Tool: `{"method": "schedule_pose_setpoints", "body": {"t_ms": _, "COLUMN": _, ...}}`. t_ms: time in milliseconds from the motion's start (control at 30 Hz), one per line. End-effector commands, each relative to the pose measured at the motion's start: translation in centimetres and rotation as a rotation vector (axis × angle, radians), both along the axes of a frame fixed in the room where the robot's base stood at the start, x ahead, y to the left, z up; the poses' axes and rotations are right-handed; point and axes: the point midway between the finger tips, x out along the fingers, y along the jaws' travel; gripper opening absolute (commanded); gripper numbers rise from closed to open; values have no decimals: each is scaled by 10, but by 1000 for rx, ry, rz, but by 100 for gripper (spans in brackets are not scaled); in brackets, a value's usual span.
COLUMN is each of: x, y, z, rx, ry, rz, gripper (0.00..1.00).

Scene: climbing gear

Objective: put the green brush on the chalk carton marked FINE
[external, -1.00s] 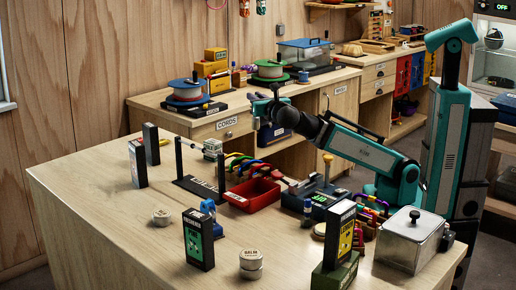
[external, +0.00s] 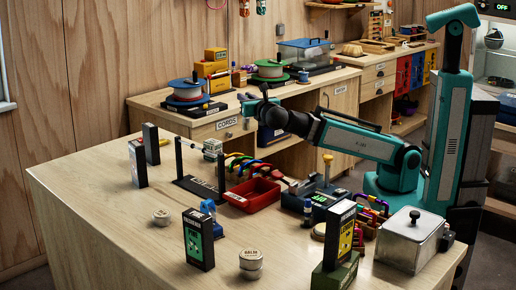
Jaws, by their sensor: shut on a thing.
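My gripper (external: 258,103) is raised over the gap between the front table and the back counter, at the end of my outstretched arm. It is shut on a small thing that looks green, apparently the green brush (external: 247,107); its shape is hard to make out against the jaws. Several black cartons stand upright on the front table: one with a green panel (external: 198,240) at the front, one with a yellow panel (external: 340,232) at the right, and two at the far left, the nearer (external: 137,164) and the farther (external: 151,144). I cannot read FINE on any of them.
A black rack (external: 199,184), a red tray (external: 252,193), round tins (external: 250,262) and a metal box (external: 408,240) stand on the front table. The left front of the table is clear. Spools (external: 187,90) stand on the back counter.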

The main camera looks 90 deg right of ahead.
Motion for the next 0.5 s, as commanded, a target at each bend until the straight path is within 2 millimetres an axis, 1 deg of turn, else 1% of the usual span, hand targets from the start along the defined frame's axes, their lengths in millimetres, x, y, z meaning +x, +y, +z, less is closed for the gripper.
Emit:
{"method": "schedule_pose_setpoints", "body": {"t_ms": 33, "x": 2, "y": 0, "z": 4, "rx": -1, "ry": 3, "rz": 0, "gripper": 0}}
{"method": "schedule_pose_setpoints", "body": {"t_ms": 500, "x": 13, "y": -2, "z": 3, "rx": 0, "ry": 1, "rz": -1, "gripper": 0}}
